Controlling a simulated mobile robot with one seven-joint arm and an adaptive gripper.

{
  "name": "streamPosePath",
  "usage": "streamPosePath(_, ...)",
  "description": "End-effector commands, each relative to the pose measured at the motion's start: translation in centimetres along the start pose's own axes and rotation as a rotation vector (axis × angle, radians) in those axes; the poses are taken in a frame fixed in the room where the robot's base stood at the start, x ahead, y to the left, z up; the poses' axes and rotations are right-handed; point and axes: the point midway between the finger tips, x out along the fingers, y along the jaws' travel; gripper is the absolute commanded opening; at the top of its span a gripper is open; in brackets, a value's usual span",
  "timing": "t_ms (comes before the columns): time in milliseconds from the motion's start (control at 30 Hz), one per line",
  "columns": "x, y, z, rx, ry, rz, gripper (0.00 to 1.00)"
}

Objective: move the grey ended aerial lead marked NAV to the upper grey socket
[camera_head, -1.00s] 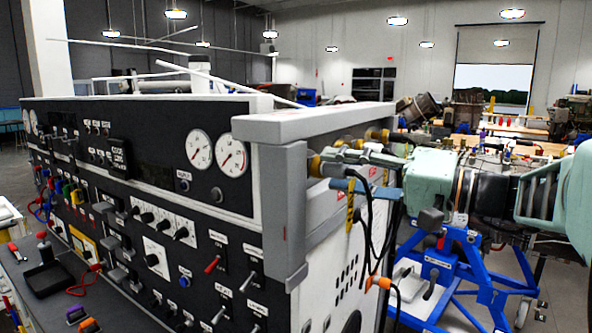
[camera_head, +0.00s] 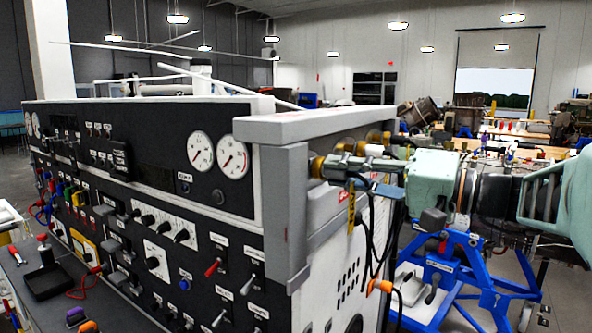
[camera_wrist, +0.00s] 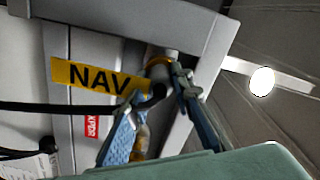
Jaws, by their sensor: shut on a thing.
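My gripper (camera_head: 352,170) is shut on the end of the aerial lead at the side of the test cabinet, close to a brass-ringed socket (camera_head: 316,167). In the wrist view its blue-padded fingers (camera_wrist: 164,88) close around the lead's end (camera_wrist: 157,92). A yellow tag marked NAV (camera_wrist: 90,76) is beside it; a yellow tag (camera_head: 351,212) hangs below the gripper in the head view. A brass ring (camera_wrist: 158,62) shows just beyond the fingertips. I cannot tell whether the end is seated in it. The fingers partly hide the sockets.
The cabinet's overhanging top and corner post (camera_head: 285,215) stand close to the fingers. Another brass fitting (camera_head: 387,138) is farther along the side. Black cables and an orange connector (camera_head: 380,286) hang below. A blue stand (camera_head: 455,270) is on the right.

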Motion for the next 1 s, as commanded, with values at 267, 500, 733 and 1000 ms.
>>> streamPosePath(267,-0.3,0.0,0.0,-0.001,0.001,0.000,0.00)
streamPosePath(500,-0.9,0.0,0.0,-0.001,0.001,0.000,0.00)
streamPosePath(733,-1.3,0.0,-0.1,-0.001,0.000,0.000,0.00)
streamPosePath(1000,-1.6,0.0,-0.1,-0.001,0.001,0.000,0.00)
